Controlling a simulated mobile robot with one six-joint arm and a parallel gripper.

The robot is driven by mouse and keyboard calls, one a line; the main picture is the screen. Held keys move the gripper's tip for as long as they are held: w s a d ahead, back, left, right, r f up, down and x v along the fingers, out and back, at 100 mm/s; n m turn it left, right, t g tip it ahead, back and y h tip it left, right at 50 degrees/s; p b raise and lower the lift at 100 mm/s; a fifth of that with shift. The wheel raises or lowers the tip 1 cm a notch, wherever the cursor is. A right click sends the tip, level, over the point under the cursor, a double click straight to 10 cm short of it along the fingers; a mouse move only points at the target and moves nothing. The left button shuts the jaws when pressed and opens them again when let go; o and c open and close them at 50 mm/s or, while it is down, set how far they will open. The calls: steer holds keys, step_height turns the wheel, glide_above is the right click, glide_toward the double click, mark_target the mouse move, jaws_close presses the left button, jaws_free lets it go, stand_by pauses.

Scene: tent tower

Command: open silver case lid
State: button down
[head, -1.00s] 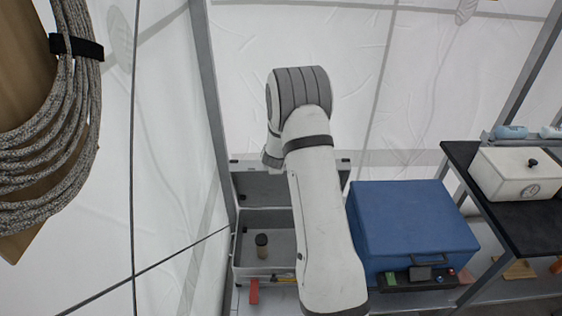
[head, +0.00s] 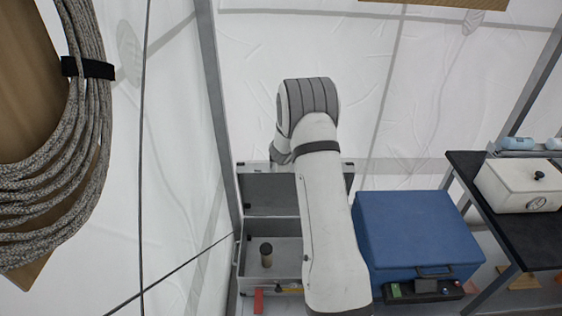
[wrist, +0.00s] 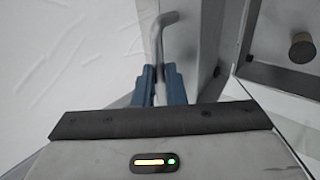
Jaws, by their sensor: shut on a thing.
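The silver case (head: 285,250) stands on the floor left of my arm, with its grey inside in view. Its lid (head: 268,193) is raised at the back, its darker inner face showing; my arm covers part of both. In the wrist view, my gripper (wrist: 159,76) has its blue fingers shut on a bent metal handle (wrist: 157,40) beside the lid panel (wrist: 192,45). My fingers are hidden behind the arm in the head view. A dark-capped jar (head: 266,256) stands inside the case and also shows in the wrist view (wrist: 302,47).
A blue box (head: 415,228) stands close to the right of the case. Further right is a black table (head: 535,215) with a white box (head: 515,188). Coiled rope (head: 75,165) hangs at the left. White tent walls and a metal pole (head: 216,110) stand close behind.

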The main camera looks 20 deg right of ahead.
steer(key=c, duration=1.7)
jaws_free()
steer(key=shift+d+r, duration=0.25)
steer(key=shift+r, duration=0.05)
steer(key=shift+o, duration=1.1)
steer(key=shift+a+f, duration=0.1)
steer(key=shift+a, duration=0.05)
steer(key=v, duration=0.8)
steer(key=shift+w+f, duration=0.1)
steer(key=shift+c, duration=0.4)
